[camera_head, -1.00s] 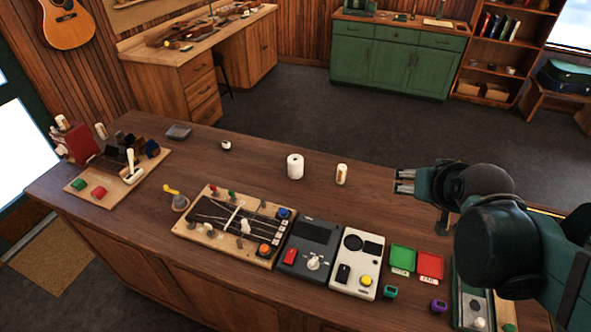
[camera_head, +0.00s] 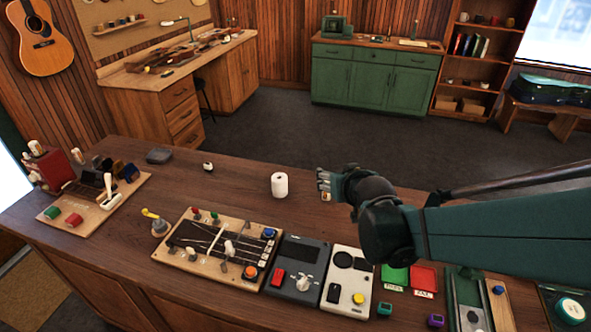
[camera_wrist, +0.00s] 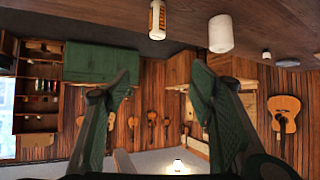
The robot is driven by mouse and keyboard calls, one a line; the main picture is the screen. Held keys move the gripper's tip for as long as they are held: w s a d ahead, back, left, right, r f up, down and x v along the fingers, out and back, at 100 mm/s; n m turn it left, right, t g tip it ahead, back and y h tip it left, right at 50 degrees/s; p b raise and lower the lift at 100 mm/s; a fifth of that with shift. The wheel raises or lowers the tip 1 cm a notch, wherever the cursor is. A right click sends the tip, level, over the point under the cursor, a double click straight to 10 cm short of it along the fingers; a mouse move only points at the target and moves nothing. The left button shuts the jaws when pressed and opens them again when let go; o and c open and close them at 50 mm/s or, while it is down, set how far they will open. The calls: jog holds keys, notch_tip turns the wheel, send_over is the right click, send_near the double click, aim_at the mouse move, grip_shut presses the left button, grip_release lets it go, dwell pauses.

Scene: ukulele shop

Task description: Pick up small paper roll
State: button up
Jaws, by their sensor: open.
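The white paper roll (camera_head: 280,186) stands upright on the wooden counter, left of my gripper (camera_head: 323,184). It also shows in the upside-down wrist view (camera_wrist: 221,34), up and to the right of the gap between my fingers (camera_wrist: 161,72). A smaller white cylinder with an orange-brown label (camera_wrist: 157,20) shows above that gap. In the head view this cylinder (camera_head: 326,197) is mostly hidden by my gripper. My gripper is open, with nothing between its fingers, and apart from the roll.
A board with strings and knobs (camera_head: 190,259), a dark grey device (camera_head: 292,284) and a white device (camera_head: 342,297) line the counter's front. Green (camera_head: 395,277) and red (camera_head: 425,279) trays lie right of them. The counter around the roll is clear.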

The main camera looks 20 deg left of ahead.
jog(key=w+a+f+n+y+b, duration=0.1)
jog(key=w+a+f+b, duration=0.1)
jog(key=a+f, duration=0.55)
jog(key=n+y, duration=0.1)
jog(key=y, duration=0.1)
send_near(281, 185)
jog(key=shift+t, duration=0.3)
jog(key=x, duration=0.2)
jog(key=b+x, duration=0.1)
jog(key=x, duration=0.2)
jog(key=shift+a+f, duration=0.1)
jog(key=shift+f, duration=0.25)
jog(key=shift+x, duration=1.35)
jog(key=shift+x, duration=2.6)
jog(key=shift+c, duration=0.2)
jog(key=c, duration=1)
